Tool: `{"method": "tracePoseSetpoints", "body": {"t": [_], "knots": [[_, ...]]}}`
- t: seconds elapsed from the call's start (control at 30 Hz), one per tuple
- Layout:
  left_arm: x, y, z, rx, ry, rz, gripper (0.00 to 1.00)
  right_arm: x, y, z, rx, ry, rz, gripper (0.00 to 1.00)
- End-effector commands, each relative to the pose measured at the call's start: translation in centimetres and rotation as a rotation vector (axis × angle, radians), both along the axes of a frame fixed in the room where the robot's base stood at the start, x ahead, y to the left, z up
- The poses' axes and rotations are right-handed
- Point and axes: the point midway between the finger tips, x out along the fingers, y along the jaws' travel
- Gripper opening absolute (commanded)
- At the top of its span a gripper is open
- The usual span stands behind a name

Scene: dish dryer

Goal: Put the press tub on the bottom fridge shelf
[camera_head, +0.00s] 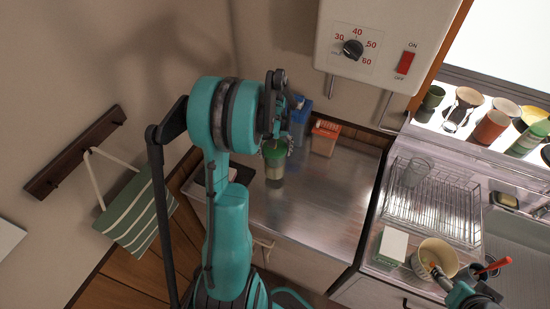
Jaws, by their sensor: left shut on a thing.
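A tub with a green top and a clear lower part (274,171), which looks like the press tub, is upright over the left part of the steel counter. My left gripper (277,143) is shut on its top from above. I cannot tell whether its base touches the counter. My arm and gripper hide part of its upper side. My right gripper (485,293) is partly in view at the bottom right, beside a cream pot, and its jaws cannot be made out. No fridge shelf can be made out.
A blue container (299,112) and an orange-red-topped container (325,137) stand behind the tub. The steel counter (325,205) is clear to the right. A wire dish rack (433,203), white box (391,246) and cream pot (436,254) stand farther right. A water heater (385,35) hangs above.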

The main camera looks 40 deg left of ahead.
Motion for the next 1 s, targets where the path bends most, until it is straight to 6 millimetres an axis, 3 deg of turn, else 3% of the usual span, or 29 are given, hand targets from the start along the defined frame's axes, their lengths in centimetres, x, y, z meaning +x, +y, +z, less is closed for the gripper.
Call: {"method": "tracePoseSetpoints", "body": {"t": [0.23, 0.63, 0.67, 0.7, 0.73, 1.0], "knots": [[0.0, 0.0, -3.4, 0.0, 0.0, 0.0, 0.13, 0.0, 0.0, -1.1, 0.0, 0.0, 0.0, 0.71], [0.0, -0.1, -3.9, 0.0, 0.0, 0.0, 0.13, 0.0, 0.0, -1.4, 0.0, 0.0, 0.0, 0.71], [0.0, -0.1, -3.9, 0.0, 0.0, 0.0, 0.78, 0.0, 0.0, -1.4, 0.0, 0.0, 0.0, 0.71], [0.0, -0.1, -3.8, 0.0, 0.0, 0.0, 0.89, 0.0, 0.0, -1.3, 0.0, 0.0, 0.0, 0.71], [0.0, -0.1, -3.8, 0.0, 0.0, 0.0, 0.94, 0.0, 0.0, -1.3, 0.0, 0.0, 0.0, 0.71], [0.0, -0.1, -3.8, 0.0, 0.0, 0.0, 0.94, 0.0, 0.0, -1.3, 0.0, 0.0, 0.0, 0.71]]}}
